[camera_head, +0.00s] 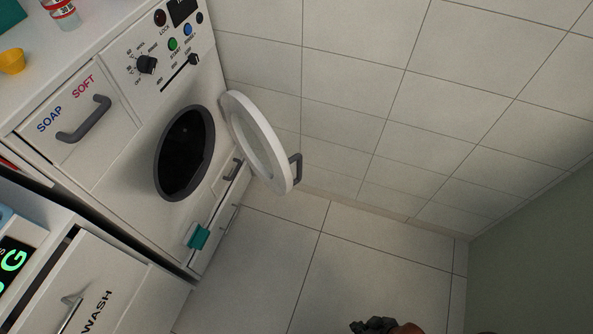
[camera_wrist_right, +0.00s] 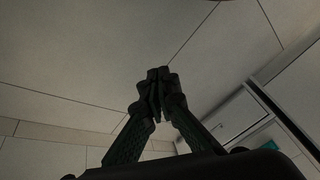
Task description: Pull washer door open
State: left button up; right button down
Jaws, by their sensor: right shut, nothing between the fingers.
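The white washer (camera_head: 125,130) stands at the left in the head view. Its round door (camera_head: 258,145) is swung wide open on the right side of the dark drum opening (camera_head: 185,153). The door's dark grey handle (camera_head: 296,172) points out to the right, and nothing touches it. My right gripper (camera_head: 372,325) shows only in part at the bottom edge, well below and apart from the door. In the right wrist view its fingers (camera_wrist_right: 158,76) are closed together and empty. My left gripper is not in view.
A soap drawer with a grey handle (camera_head: 84,120) and control knobs (camera_head: 147,64) are on the washer. A teal latch (camera_head: 198,236) sits low on it. A cabinet marked WASH (camera_head: 95,295) stands at the lower left. The tiled floor (camera_head: 345,265) is clear; a tiled wall (camera_head: 350,90) rises behind.

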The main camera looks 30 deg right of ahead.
aim_at(232, 103)
jog(key=z, duration=0.05)
jog(key=k, duration=0.35)
jog(key=u, duration=0.75)
